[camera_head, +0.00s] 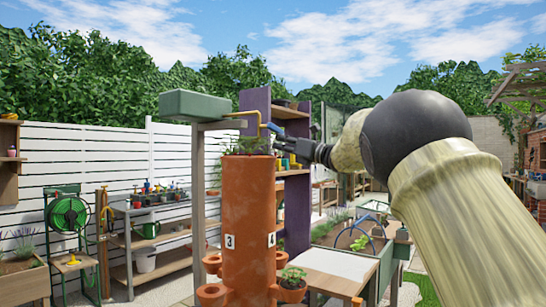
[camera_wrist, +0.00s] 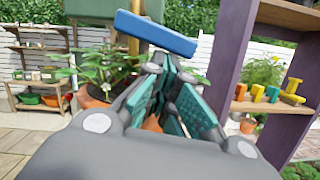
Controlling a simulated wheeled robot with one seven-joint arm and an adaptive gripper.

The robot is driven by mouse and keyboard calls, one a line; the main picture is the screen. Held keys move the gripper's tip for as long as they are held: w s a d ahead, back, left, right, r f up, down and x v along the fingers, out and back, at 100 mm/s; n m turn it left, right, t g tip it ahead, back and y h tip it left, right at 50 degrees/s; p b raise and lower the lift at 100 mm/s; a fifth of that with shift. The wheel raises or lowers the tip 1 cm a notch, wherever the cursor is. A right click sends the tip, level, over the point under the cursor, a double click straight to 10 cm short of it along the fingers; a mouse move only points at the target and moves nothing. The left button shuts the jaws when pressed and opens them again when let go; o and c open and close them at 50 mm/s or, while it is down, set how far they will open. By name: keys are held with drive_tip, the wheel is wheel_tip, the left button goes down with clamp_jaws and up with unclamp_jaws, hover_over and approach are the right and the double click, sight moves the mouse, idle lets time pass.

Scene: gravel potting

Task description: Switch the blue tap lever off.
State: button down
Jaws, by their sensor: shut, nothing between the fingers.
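The blue tap lever (camera_wrist: 155,34) is a flat blue bar in the wrist view, lying across the top just beyond my fingertips. In the head view the lever (camera_head: 273,128) is small, beside the yellow pipe (camera_head: 243,113) above the terracotta tower planter (camera_head: 248,215). My gripper (camera_wrist: 163,72) is shut and empty, its teal-padded fingers pointing at the lever. In the head view my gripper (camera_head: 287,141) reaches in from the right, close to the lever. I cannot tell whether the fingertips touch it.
A grey-green tank (camera_head: 200,104) on a post stands left of the lever. A purple shelf panel (camera_wrist: 222,72) rises close at the right in the wrist view. Leafy plants (camera_wrist: 102,62) grow below the lever. A tool bench (camera_head: 155,208) stands at the left.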

drive_tip(key=v, duration=1.2)
drive_tip(key=shift+d+f, duration=0.1)
idle(0.4)
